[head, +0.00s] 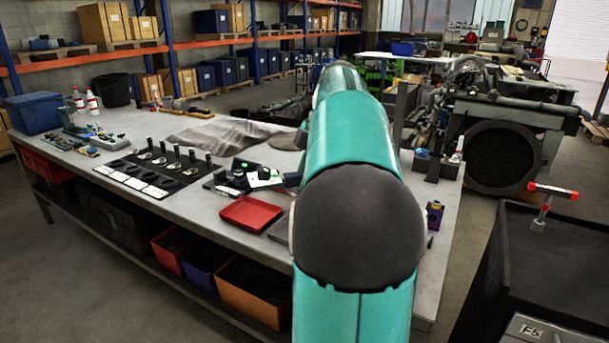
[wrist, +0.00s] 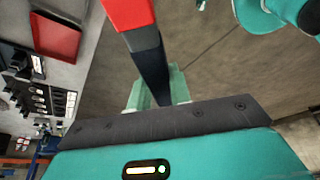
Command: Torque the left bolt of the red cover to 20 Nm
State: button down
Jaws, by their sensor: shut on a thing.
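In the wrist view, my gripper (wrist: 158,88) has pale green jaws shut on a bar-shaped tool (wrist: 148,58) with a dark shaft and a red end. It looks like a wrench handle, but its working end is not visible. The red part reaches the top edge of the picture. Floor shows behind it. In the head view my own teal arm fills the middle and hides the gripper and the held tool. I cannot make out the red cover or its left bolt in either view.
A long grey workbench (head: 90,165) carries a red tray (head: 250,213), also in the wrist view (wrist: 57,35), and laid-out small parts. A large engine (head: 505,115) stands at back right. A dark cabinet (head: 530,270) with a red T-handled tool (head: 545,200) is at right. Open floor lies between.

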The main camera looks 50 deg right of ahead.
jog(key=s+a, duration=0.4)
jog(key=shift+s+a, duration=0.15)
jog(key=shift+a, duration=0.1)
